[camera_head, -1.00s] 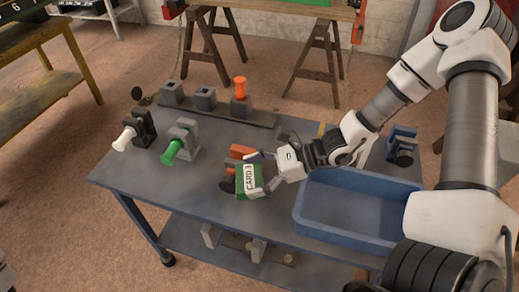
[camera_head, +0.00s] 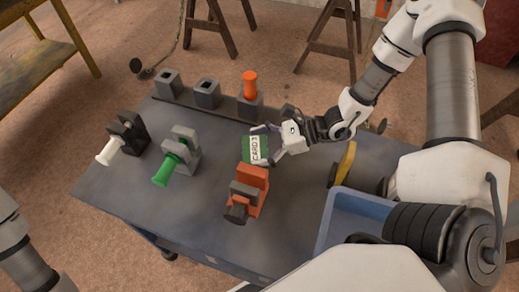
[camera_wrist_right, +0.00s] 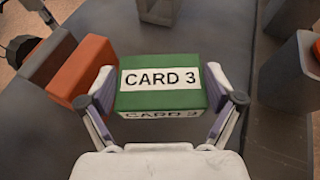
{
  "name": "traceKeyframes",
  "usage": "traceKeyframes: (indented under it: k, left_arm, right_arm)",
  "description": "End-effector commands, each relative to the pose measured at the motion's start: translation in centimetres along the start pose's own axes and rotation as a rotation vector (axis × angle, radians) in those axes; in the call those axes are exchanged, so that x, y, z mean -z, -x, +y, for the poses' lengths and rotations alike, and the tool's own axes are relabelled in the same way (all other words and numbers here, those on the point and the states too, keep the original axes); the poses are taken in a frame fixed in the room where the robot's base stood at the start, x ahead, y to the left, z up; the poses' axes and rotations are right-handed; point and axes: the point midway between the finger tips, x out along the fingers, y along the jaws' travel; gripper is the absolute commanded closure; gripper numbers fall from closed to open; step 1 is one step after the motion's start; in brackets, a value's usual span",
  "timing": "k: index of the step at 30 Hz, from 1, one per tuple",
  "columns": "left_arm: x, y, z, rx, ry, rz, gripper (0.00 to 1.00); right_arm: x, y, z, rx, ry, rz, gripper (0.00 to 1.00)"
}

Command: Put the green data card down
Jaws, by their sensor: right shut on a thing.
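The green data card (camera_head: 256,150) has a white label and reads "CARD 3" in the right wrist view (camera_wrist_right: 160,83). My right gripper (camera_head: 266,146) is shut on it, with one finger on each side of the card. The card is held over the bench (camera_head: 130,205), between the orange clamp-like holder and the row of grey sockets. Whether its underside touches the bench I cannot tell. My left gripper is not in view; only part of my left arm shows at the lower left.
The orange holder (camera_head: 250,190) with a dark knob stands just in front of the card. A green-handled holder (camera_head: 180,155) and a white-handled one (camera_head: 122,140) stand to the left. Grey sockets (camera_head: 207,93), one with an orange peg (camera_head: 250,84), line the back. A blue bin (camera_head: 350,215) is at right.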

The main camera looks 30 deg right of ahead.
Motion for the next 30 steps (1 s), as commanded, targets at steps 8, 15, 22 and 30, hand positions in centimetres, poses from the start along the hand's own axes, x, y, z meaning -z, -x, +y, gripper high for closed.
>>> traceKeyframes:
  k: [8, 15, 22, 30]
  left_arm:
    - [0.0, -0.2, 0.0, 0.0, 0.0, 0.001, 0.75]
    - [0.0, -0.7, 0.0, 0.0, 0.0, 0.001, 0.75]
    - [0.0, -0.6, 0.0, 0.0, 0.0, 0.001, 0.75]
    - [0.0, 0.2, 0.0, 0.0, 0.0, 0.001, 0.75]
  right_arm:
    - [2.6, -1.1, 0.0, 0.0, -0.001, -0.001, 0.46]
    - [3.0, -1.2, 0.0, 0.0, 0.0, -0.001, 0.46]
    - [2.9, -1.2, 0.0, -0.001, 0.0, 0.0, 0.0]
    - [2.2, -0.9, 0.0, -0.001, 0.0, 0.0, 0.0]
